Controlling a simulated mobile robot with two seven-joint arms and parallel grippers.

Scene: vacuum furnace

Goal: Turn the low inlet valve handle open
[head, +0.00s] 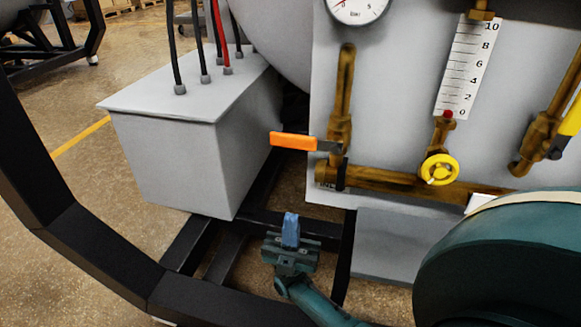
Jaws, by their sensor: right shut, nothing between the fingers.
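The low inlet valve handle, an orange lever (294,141), sticks out to the left from a brass valve at the left end of the lower brass pipe (375,181). It lies nearly level in the head view, across the pipe running up from it. My right gripper (290,222) is below the lever in the picture, with its blue fingers pointing up and closed together. It is empty, and a clear gap shows between its fingertips and the lever. My left gripper is not in view.
A grey box (170,165) with black and red cables stands left of the lever. A yellow round valve knob (439,169), a flow scale (468,68) and a pressure gauge (357,8) are on the panel to the right. A black frame (110,260) curves across the lower left.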

